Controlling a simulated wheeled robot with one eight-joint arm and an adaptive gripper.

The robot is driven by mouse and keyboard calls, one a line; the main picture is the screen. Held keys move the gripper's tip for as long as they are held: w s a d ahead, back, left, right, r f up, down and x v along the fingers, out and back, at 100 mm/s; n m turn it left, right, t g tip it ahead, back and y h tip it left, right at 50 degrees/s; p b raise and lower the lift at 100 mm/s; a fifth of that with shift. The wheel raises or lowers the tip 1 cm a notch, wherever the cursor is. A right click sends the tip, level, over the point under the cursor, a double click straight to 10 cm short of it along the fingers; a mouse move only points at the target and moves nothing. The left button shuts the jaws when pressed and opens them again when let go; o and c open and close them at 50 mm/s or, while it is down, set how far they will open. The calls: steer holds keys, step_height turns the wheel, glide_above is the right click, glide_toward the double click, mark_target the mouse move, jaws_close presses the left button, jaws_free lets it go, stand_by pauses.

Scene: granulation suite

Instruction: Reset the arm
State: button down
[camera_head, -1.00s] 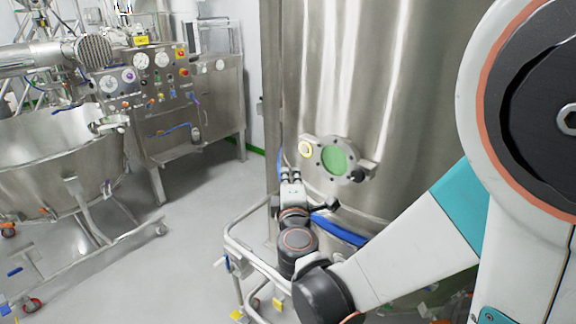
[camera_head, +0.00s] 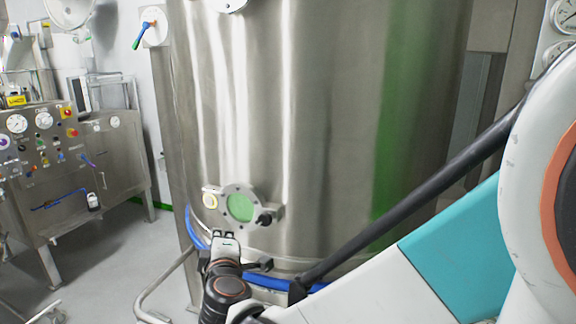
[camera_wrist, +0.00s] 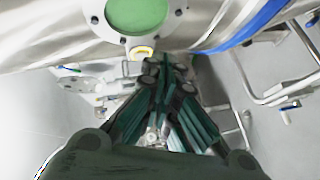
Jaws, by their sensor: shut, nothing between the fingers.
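My gripper (camera_head: 224,238) is in front of the lower part of a large steel vessel (camera_head: 300,110), just below a round port with a green window (camera_head: 240,207). In the wrist view my gripper (camera_wrist: 165,68) has its fingers together with nothing between them. The green window (camera_wrist: 138,14) shows at the top of the wrist view, beyond the fingertips. I cannot tell how far the fingertips are from the vessel wall. My arm reaches in from the right of the head view.
A blue hose (camera_head: 270,282) runs around the vessel's base. A steel rail (camera_head: 165,285) stands at its lower left. A control cabinet (camera_head: 120,160) stands at the left, with open grey floor (camera_head: 100,260) in front. A valve with a blue-green handle (camera_head: 144,36) is at upper left.

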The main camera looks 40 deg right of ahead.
steer(key=s+d+f+m+g+y+b, duration=0.25)
steer(key=s+f+m+g, duration=0.35)
steer(key=s, duration=0.5)
steer(key=s+a+f+m+g+y, duration=0.1)
steer(key=s+a+m, duration=0.1)
steer(key=s, duration=0.3)
steer(key=s+a+f+m+g+y+b, duration=0.1)
steer(key=s+a+f+m+y, duration=0.1)
steer(key=s, duration=0.3)
steer(key=shift+a+f+m, duration=0.15)
steer(key=shift+a+m, duration=0.15)
steer(key=shift+a, duration=0.3)
stand_by(0.8)
